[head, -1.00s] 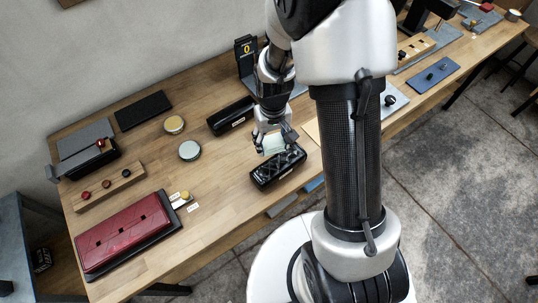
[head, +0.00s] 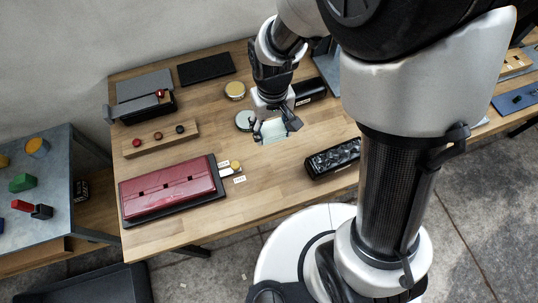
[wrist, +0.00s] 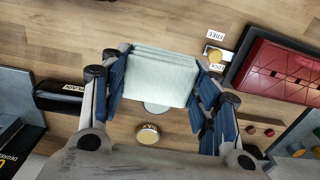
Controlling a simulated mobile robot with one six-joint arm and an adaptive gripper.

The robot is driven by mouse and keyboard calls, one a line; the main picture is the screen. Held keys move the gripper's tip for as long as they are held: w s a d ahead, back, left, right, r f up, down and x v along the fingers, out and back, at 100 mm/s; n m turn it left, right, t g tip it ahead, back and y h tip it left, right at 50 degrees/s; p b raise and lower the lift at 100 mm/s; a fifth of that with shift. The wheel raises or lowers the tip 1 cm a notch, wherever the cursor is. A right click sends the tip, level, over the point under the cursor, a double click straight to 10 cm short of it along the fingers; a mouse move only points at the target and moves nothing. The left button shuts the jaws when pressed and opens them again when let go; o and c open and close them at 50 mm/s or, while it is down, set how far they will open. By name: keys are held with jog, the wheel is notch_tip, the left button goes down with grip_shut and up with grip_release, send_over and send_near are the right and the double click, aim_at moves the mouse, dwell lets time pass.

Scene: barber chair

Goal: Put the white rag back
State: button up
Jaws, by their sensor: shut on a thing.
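The white rag (head: 272,130) is a folded, pale, slightly greenish cloth. My gripper (head: 274,127) is shut on it and holds it over the bare wooden middle of the workbench. The wrist view shows the rag (wrist: 160,75) between the two blue-padded fingers of my gripper (wrist: 158,82). A black open box with glossy dark contents (head: 333,160) stands to the right. A second black box (head: 309,91) with a white label lies behind my gripper; its label in the wrist view (wrist: 72,87) seems to read "PLAIN". The rag's height above the wood is hard to tell.
A pale round tin (head: 244,120) is close left of the rag, with a gold-lidded tin (head: 235,90) behind. A red case (head: 168,189) lies front left by a small latch (head: 230,168). A wooden strip with knobs (head: 160,137) is farther left. Bare wood lies in front.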

aim_at(272, 160)
notch_tip(272, 160, down, 17)
jog(key=b, duration=0.4)
jog(key=shift+d, duration=0.1)
jog(key=shift+f+b, duration=0.2)
jog(key=shift+b, duration=0.15)
jog(key=o, duration=1.1)
jog(key=shift+r, duration=0.1)
jog(key=shift+r, duration=0.1)
